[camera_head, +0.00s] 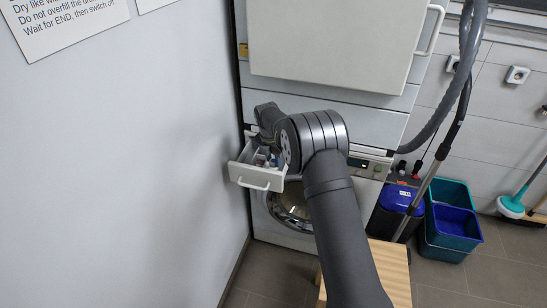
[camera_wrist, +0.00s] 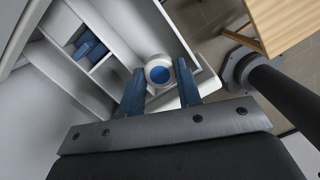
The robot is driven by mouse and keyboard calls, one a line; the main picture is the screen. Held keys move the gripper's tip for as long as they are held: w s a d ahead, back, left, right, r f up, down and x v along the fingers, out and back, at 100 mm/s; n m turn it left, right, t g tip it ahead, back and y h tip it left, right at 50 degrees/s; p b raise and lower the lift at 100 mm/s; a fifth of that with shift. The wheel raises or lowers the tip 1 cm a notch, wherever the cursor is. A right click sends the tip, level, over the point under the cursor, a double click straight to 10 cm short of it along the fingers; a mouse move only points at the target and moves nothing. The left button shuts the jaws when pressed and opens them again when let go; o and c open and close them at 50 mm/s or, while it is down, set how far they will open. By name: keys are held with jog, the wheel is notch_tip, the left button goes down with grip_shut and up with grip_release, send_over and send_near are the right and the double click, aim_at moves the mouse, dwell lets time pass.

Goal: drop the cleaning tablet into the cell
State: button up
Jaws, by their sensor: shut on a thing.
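The cleaning tablet (camera_wrist: 158,70) is round and white with a blue centre. In the wrist view it sits between the two blue fingers of my gripper (camera_wrist: 160,75), which is shut on it. The white dispenser drawer (camera_head: 262,179) is pulled open in the head view. In the wrist view its compartments (camera_wrist: 122,38) lie below and beyond the tablet, split by thin walls. The tablet appears above the drawer, towards its right part. Which cell lies under it, I cannot tell. In the head view my arm hides most of the gripper and the tablet.
A blue piece (camera_wrist: 90,48) lies in a smaller compartment at the left of the drawer. The washer's round door (camera_head: 289,207) is below the drawer. A wall (camera_head: 130,170) stands close on the left. A wooden stool (camera_head: 392,272) and blue buckets (camera_head: 452,222) stand right.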

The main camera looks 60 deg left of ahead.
jog(key=o, duration=1)
jog(key=shift+o, duration=0.2)
notch_tip(320, 180, up, 17)
jog(key=s+d, duration=0.1)
jog(key=s, duration=0.1)
jog(key=shift+s+r, duration=0.15)
jog(key=shift+s, duration=0.05)
